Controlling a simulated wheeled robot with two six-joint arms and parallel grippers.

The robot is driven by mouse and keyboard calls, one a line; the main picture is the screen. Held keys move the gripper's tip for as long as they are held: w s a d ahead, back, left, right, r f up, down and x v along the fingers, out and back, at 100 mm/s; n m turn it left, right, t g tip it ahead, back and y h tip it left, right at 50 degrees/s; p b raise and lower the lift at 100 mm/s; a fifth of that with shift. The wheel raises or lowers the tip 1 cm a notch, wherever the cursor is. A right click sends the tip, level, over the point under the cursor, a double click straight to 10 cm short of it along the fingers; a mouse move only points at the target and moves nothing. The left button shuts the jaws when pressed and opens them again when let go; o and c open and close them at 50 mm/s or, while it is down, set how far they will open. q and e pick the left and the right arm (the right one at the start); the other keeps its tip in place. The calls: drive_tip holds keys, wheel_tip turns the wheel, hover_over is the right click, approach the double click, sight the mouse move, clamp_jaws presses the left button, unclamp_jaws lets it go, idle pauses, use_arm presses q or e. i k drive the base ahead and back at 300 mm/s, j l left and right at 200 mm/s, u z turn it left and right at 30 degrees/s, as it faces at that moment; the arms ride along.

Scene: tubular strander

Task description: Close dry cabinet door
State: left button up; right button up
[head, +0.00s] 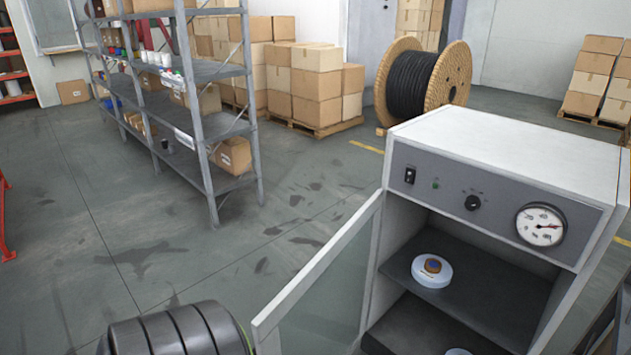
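The dry cabinet (520,140) is a white box at the right, with its front opening facing me. Its door (318,268) has a white frame around a glass pane and stands open. The door swings out from the cabinet's left side toward the lower left, and its lower part is cut off by the picture's edge. Part of another pale round item (458,352) shows below. Neither of my grippers is in view.
A control panel with a switch, knob and round gauge (541,224) is above the cabinet opening. A grey metal shelf rack (205,150) stands at the left. A cable reel (455,72) and stacked cardboard boxes (315,85) are behind. The grey floor between rack and door is clear.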

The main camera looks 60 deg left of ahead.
sight(323, 310)
drive_tip(key=k+j, duration=0.1)
drive_tip(key=j, duration=0.85)
drive_tip(key=k+j, duration=0.15)
drive_tip(key=j, duration=0.35)
drive_tip(key=k+j+z, duration=0.1)
drive_tip(key=j, duration=0.35)
drive_tip(key=k+j, duration=0.1)
drive_tip(key=j, duration=0.4)
